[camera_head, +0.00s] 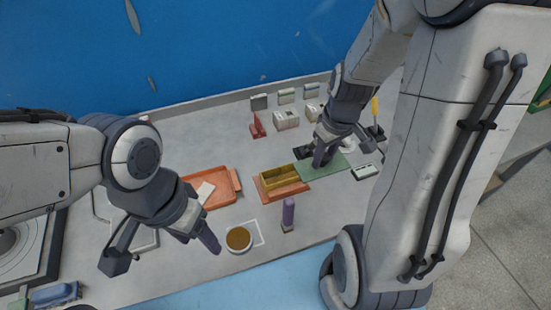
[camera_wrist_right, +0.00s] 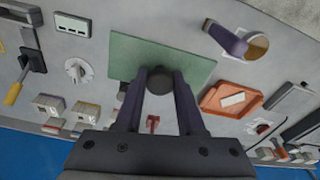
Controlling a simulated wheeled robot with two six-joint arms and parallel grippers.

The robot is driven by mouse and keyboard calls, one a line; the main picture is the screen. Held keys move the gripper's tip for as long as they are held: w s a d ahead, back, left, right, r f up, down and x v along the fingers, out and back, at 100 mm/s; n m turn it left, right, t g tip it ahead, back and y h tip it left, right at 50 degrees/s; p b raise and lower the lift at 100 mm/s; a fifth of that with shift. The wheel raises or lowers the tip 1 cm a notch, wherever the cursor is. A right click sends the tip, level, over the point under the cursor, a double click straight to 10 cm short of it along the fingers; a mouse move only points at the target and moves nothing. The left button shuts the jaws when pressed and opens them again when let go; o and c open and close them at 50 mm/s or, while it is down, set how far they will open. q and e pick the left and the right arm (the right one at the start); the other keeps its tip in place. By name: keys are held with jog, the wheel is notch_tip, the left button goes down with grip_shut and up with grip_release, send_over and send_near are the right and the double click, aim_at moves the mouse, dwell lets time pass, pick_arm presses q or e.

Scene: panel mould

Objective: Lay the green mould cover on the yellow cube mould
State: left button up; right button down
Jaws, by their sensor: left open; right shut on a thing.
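The green mould cover (camera_head: 325,168) is a flat plate with a dark round knob (camera_wrist_right: 159,81). My right gripper (camera_wrist_right: 160,92) is shut on that knob and holds the plate; it also shows in the head view (camera_head: 330,150). The yellow cube mould (camera_head: 281,183) is an open box with compartments on an orange base, just left of the cover. The cover's left edge overlaps the mould's right end in the head view; I cannot tell the height between them. The mould is not visible in the right wrist view. My left gripper (camera_head: 160,250) is open and empty at the left.
An orange tray (camera_head: 219,188) with a white card lies left of the mould. A bowl of brown stuff (camera_head: 239,239) and an upright purple-handled tool (camera_head: 288,215) stand in front. White boxes (camera_head: 286,120) and a red item (camera_head: 256,126) stand behind.

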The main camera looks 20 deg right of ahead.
jog(key=w+a+f+p, duration=0.1)
jog(key=w+a+f, duration=0.1)
jog(key=w+f, duration=0.1)
jog(key=w+a+f+p, duration=0.1)
jog(key=w+a+f, duration=0.1)
jog(key=w+f, duration=0.1)
jog(key=w+a+f+p, duration=0.2)
jog(key=w+a+f, duration=0.1)
jog(key=f, duration=0.2)
jog(key=shift+w, duration=0.35)
jog(key=shift+f+b, duration=0.6)
jog(key=shift+b, duration=0.15)
jog(key=c, duration=0.5)
grip_release()
jog(key=shift+r, duration=0.1)
